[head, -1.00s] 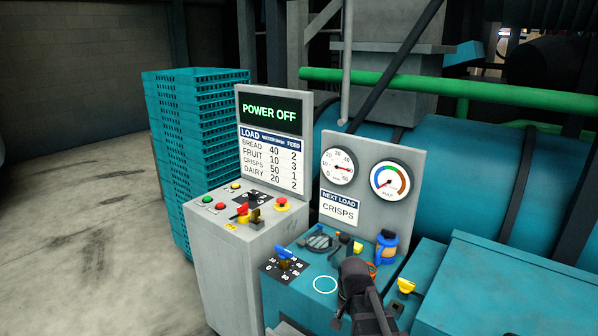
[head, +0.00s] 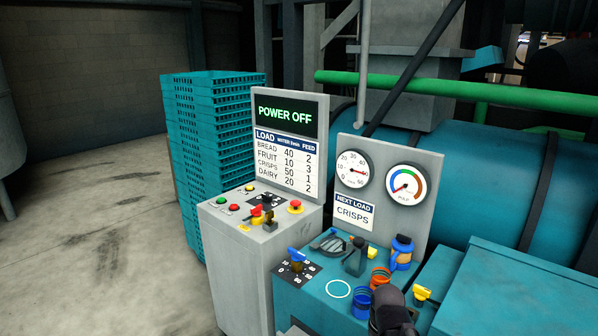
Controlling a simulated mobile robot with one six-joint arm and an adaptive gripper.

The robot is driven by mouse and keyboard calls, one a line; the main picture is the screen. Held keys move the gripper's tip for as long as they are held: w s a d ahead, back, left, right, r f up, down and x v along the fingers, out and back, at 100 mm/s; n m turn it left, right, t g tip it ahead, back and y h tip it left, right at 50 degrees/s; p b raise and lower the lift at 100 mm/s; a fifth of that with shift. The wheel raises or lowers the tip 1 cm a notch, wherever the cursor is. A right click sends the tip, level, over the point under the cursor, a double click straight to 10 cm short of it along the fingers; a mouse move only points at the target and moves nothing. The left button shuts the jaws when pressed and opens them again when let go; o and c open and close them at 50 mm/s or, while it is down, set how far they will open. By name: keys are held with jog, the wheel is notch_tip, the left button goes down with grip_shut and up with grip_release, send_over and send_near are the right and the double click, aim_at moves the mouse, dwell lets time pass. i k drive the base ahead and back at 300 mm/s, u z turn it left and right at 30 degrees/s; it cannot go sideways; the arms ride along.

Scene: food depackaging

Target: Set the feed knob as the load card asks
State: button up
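The load card (head: 285,165) on the grey cabinet has WATER and FEED columns; its CRISPS row reads 50 and 1. The NEXT LOAD card (head: 354,212) reads CRISPS. A blue-handled knob (head: 297,257) stands on a black plate with numbers at the front left of the teal console. On the grey cabinet, a dark upright handle (head: 268,207) stands beside a red one. No FEED label is readable at any control, so I cannot tell which is the feed knob. My dark arm end (head: 392,313) is at the bottom edge, in front of the console; its fingers cannot be made out.
The display (head: 287,114) reads POWER OFF. A red mushroom button (head: 295,206) is on the grey cabinet. Blue (head: 361,303) and orange (head: 380,277) cups and a blue-orange bottle (head: 401,252) stand on the console. Teal crates (head: 210,150) are stacked behind. The left floor is clear.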

aim_at(267, 199)
jog(key=z, duration=0.05)
jog(key=k, duration=1.3)
jog(key=u, duration=0.4)
jog(key=i, duration=0.7)
jog(key=u, duration=0.5)
jog(key=i, duration=1.8)
jog(key=z, duration=0.6)
